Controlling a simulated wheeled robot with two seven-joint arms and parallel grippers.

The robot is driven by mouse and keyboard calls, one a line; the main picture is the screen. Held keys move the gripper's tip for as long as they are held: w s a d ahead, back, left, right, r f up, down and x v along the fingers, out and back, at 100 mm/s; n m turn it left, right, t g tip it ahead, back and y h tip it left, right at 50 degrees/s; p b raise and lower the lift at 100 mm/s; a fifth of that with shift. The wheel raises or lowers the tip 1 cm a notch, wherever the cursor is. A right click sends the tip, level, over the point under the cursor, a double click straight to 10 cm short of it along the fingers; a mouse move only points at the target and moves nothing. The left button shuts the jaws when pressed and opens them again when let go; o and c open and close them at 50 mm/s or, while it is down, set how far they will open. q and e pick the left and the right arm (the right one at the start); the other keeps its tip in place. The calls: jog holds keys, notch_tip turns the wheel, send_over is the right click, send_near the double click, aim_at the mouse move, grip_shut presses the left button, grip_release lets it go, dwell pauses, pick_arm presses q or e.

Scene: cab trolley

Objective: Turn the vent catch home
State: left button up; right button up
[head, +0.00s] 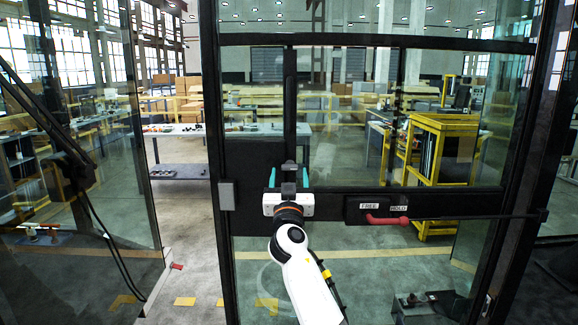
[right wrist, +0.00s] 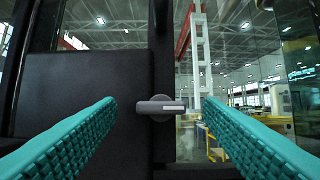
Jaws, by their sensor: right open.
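The vent catch (right wrist: 160,107) is a small grey lever with a pale mark on its right part, on a round base. It lies level in the right wrist view, in front of a dark upright bar. In the head view the catch (head: 289,166) is small and partly hidden by my gripper. My right gripper (head: 288,177) is open, with teal ribbed fingers. In the right wrist view the fingers (right wrist: 160,118) stand apart to the left and right of the catch, and neither touches it. My left gripper is not in view.
A black plate marked FREE and HOLD (head: 376,208) with a red handle (head: 386,220) and a dark rod sits right of my gripper. Glass panes in dark frames (head: 222,260) surround the catch. A dark square panel (right wrist: 85,100) is behind the left finger. Yellow racks stand beyond the glass.

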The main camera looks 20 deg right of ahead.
aim_at(290, 167)
jog(key=shift+x, duration=1.1)
jog(key=shift+c, duration=0.5)
jog(key=c, duration=0.9)
